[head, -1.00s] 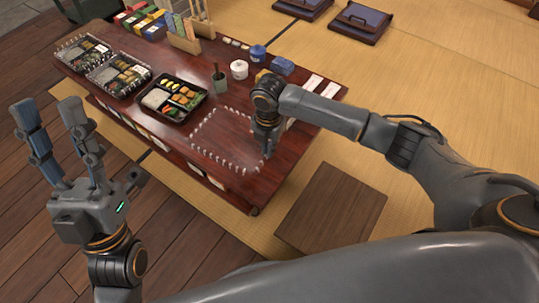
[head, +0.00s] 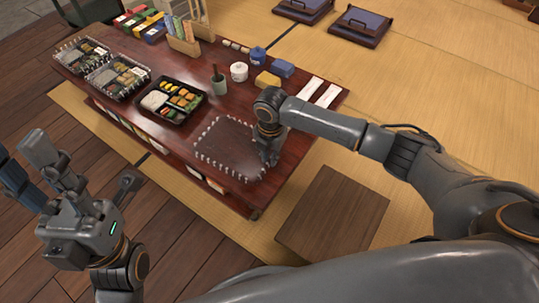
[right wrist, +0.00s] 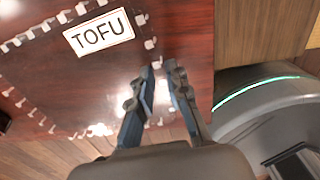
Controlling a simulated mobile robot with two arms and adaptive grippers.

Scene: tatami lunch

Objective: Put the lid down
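The clear lid (head: 228,150), rimmed with small pale tabs, is flat at or just above the front right of the dark red table; any gap is too small to tell. It also shows in the right wrist view (right wrist: 50,85). My right gripper (head: 268,163) points down at the lid's right edge. In the right wrist view its fingertips (right wrist: 161,70) are close together around that edge. My left gripper (head: 62,160) is off the table at the left, fingers spread and empty. An open black bento box (head: 172,118) with food stands left of the lid.
Two lidded bento boxes (head: 118,93) stand farther left. A green cup (head: 219,86), white pot (head: 239,71) and yellow block (head: 267,80) stand behind the lid. A TOFU card (right wrist: 98,32) shows in the wrist view. A brown stool (head: 333,215) is right of the table.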

